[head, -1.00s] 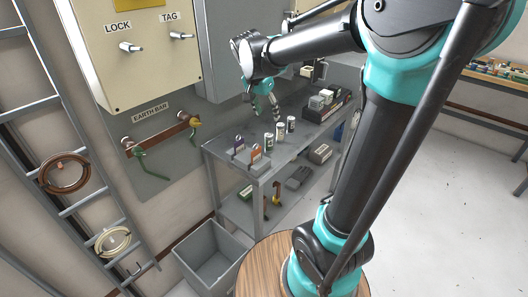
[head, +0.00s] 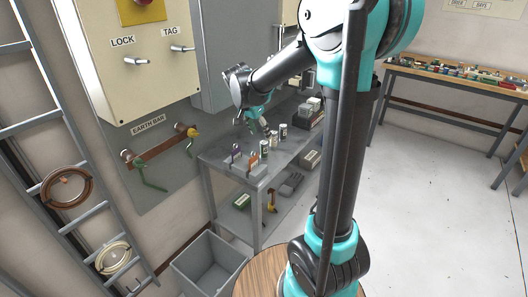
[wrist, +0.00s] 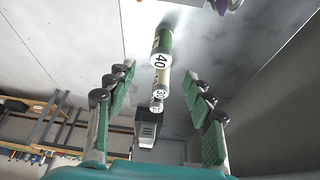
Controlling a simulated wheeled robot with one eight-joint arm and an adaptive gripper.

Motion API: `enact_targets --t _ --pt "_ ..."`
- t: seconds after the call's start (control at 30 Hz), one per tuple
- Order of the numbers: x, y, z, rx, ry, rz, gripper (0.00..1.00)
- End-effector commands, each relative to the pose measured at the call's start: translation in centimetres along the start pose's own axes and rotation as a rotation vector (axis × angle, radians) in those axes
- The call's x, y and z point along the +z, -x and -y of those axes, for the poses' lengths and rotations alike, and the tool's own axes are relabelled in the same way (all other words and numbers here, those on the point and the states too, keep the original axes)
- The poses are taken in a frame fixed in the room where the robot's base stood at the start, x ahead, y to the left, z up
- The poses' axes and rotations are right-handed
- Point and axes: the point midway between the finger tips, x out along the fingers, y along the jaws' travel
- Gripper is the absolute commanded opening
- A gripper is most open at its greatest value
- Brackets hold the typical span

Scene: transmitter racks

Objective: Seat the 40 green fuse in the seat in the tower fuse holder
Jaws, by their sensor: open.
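The green-banded fuse marked 40 (wrist: 161,47) stands between and beyond my open fingers in the wrist view, nearest the top. Two more fuses line up below it, one marked 30 (wrist: 158,90) and a smaller-looking one (wrist: 156,107). In the head view the three fuses stand in a row on the top shelf, and the near one (head: 264,148) appears to be the 40. My gripper (wrist: 160,78) is open and empty; in the head view it (head: 252,122) hangs over the shelf, just behind the fuses. I cannot make out the tower fuse holder.
The grey shelf unit (head: 236,164) carries tagged padlocks (head: 253,160) at its near end and dark boxes (head: 309,113) at its far end. A grey bin (head: 208,262) stands on the floor.

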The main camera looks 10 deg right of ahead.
Motion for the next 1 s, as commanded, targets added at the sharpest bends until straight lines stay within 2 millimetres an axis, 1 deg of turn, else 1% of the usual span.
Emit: enact_targets --t 0.03,0.1,0.37,0.63,0.8,0.97,1.0 --pt "0.0 -0.8 0.0 0.0 -0.002 0.0 0.53" --pt "0.0 -1.7 0.0 0.0 -0.001 0.0 0.53" --pt "0.1 -3.4 0.0 0.0 0.0 0.0 0.53" --pt "0.4 -7.1 0.1 0.001 -0.001 0.0 0.53" --pt "0.4 -7.9 0.1 0.001 0.001 0.0 0.53" --pt "0.4 -7.9 0.1 0.0 0.001 0.0 0.53" --pt "0.4 -7.9 0.1 0.0 0.001 0.0 0.5"
